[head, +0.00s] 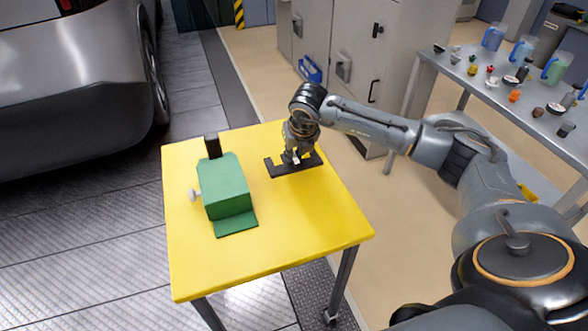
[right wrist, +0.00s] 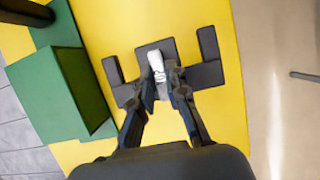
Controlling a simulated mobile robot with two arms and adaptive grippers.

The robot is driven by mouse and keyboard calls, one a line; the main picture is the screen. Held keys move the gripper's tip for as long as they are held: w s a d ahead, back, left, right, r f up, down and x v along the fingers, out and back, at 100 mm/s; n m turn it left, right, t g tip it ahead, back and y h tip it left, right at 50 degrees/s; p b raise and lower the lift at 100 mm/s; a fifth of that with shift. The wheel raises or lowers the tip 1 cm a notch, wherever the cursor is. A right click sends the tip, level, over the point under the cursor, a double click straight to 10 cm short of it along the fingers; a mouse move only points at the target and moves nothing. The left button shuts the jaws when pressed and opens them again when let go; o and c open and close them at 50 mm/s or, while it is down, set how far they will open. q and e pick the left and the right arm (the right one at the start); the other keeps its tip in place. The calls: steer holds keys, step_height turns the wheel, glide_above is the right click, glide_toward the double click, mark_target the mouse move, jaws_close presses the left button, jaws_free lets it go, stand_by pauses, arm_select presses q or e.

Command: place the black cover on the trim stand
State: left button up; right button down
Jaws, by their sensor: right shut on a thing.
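The black cover (right wrist: 171,50) is a small dark square plate with a pale handle (right wrist: 156,64) on top. My right gripper (head: 291,159) is shut on this handle, which shows between its fingertips in the right wrist view (right wrist: 160,88). The trim stand (head: 311,163) is a dark, low bar on the yellow table, right of the green unit. In the right wrist view the stand (right wrist: 205,75) reaches out on both sides of the cover, with a prong at each end. The cover lies over its middle. I cannot tell whether they touch. My left gripper is not in view.
A green box-shaped unit (head: 224,186) with a dark post (head: 213,146) and a silver knob (head: 194,195) stands on the left of the yellow table (head: 290,245). The table's front right is clear. A grey bench (head: 500,97) with bottles and small parts is at right.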

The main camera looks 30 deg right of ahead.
steer(key=f, duration=0.1)
steer(key=w+d+f+b, duration=0.1)
steer(key=w+f, duration=0.1)
steer(key=shift+d, duration=0.3)
step_height(320, 180, down, 4)
steer(key=shift+w+d+r+b, duration=0.15)
steer(key=shift+r+b, duration=0.05)
steer(key=shift+b, duration=1)
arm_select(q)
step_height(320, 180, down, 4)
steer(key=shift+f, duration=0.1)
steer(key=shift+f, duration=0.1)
arm_select(e)
steer(key=c, duration=1.3)
jaws_free()
steer(key=shift+c, duration=0.2)
